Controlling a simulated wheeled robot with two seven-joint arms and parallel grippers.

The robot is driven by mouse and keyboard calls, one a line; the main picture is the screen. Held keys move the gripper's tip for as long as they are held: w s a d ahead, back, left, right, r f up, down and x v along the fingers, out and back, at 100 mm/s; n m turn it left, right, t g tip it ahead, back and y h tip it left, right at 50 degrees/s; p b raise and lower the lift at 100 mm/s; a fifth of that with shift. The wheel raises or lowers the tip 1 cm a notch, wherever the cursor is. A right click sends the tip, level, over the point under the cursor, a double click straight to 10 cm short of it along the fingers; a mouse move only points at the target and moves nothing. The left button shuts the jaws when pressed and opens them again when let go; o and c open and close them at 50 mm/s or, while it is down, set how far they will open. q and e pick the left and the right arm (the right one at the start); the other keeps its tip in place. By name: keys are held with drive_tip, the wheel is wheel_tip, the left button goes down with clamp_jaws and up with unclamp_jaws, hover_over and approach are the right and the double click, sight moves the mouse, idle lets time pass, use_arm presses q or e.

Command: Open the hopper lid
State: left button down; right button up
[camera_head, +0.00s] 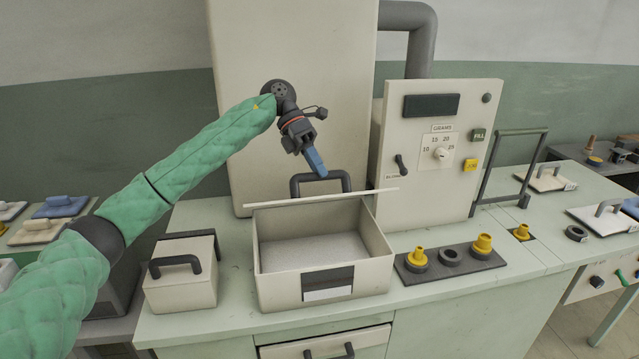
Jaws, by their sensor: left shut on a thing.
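The hopper (275,293) is a cream open-topped box in the middle of the bench, with a dark-framed label on its front. Pale grey fill shows inside it. Its lid (375,193) is raised at the back edge and shows nearly edge-on as a thin cream strip. The lid's dark bar handle (297,183) stands above that strip. My left gripper (320,172) comes down from above with blue fingers, shut on the top bar of the handle. The exact finger contact is too small to see clearly. My right gripper is not in view.
A small cream box (180,285) with a dark handle stands left of the hopper. A dark strip (450,262) with yellow-topped fittings lies to the right. A control panel (440,150) with dial and switches stands behind. A drawer (330,345) is below.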

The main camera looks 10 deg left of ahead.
use_arm(q)
drive_tip(key=shift+w+a+r, duration=0.15)
drive_tip(key=shift+w+r, duration=0.1)
drive_tip(key=shift+w, duration=0.1)
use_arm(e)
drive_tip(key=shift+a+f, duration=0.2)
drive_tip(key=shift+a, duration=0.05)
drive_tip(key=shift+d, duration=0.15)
use_arm(q)
drive_tip(key=c, duration=1.6)
unclamp_jaws()
drive_tip(key=o, duration=0.3)
drive_tip(key=shift+w+f, duration=0.15)
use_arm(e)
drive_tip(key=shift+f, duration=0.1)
use_arm(q)
drive_tip(key=shift+r, duration=0.2)
drive_tip(key=b+v, duration=0.2)
drive_tip(key=v, duration=0.5)
drive_tip(key=shift+w+a, duration=0.15)
drive_tip(key=shift+a, duration=0.05)
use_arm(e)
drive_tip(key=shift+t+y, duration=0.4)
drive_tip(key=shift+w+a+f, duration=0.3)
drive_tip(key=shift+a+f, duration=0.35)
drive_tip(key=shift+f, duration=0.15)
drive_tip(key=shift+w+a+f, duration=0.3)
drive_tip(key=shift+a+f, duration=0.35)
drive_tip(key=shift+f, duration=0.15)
